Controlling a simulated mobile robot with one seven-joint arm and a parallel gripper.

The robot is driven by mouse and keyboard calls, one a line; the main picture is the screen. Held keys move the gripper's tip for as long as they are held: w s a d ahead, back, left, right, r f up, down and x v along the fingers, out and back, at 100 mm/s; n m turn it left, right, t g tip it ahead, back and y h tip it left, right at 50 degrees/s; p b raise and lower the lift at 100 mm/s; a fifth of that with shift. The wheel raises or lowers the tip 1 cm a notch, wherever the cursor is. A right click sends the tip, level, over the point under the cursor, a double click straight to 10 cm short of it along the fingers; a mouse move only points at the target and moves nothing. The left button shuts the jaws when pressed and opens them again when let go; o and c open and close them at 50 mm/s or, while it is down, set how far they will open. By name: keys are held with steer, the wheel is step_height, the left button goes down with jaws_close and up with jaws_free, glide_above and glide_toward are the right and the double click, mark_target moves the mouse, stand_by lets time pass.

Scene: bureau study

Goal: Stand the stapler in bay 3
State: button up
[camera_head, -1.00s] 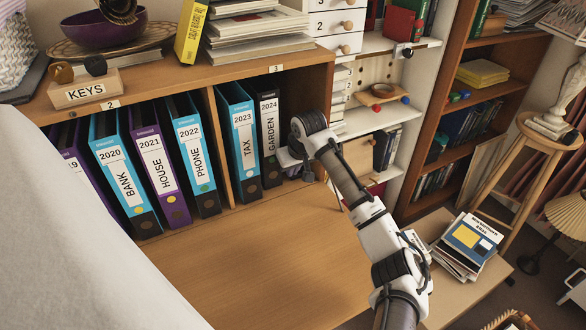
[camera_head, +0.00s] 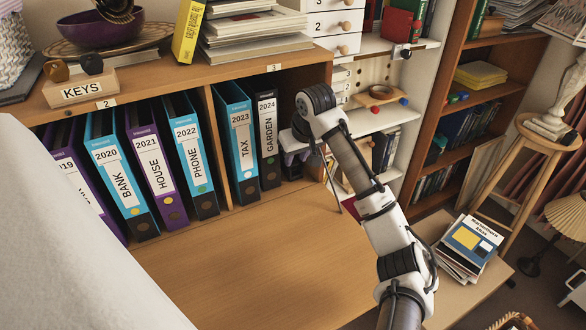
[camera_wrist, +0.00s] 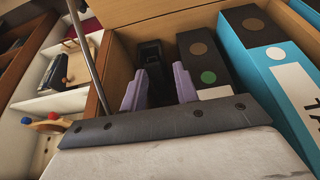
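The black stapler (camera_wrist: 151,56) shows in the wrist view as a narrow dark upright shape inside bay 3 (camera_wrist: 122,62), between the bay's side wall and the black 2024 GARDEN binder (camera_wrist: 203,72). My gripper (camera_wrist: 159,70) has its two purple fingers apart, one on each side of the stapler, with gaps visible. In the head view my gripper (camera_head: 291,152) is at the mouth of bay 3, right of the GARDEN binder (camera_head: 268,140). There the stapler is mostly hidden behind the gripper and in shadow.
The blue 2023 TAX binder (camera_head: 238,140) stands left of GARDEN. A divider (camera_head: 215,140) separates bay 3 from bay 2's binders. The desk top (camera_head: 250,265) in front is clear. White shelves (camera_head: 375,118) stand to the right.

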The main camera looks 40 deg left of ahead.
steer(key=v, duration=0.6)
steer(key=shift+b, duration=0.3)
steer(key=shift+s, duration=0.1)
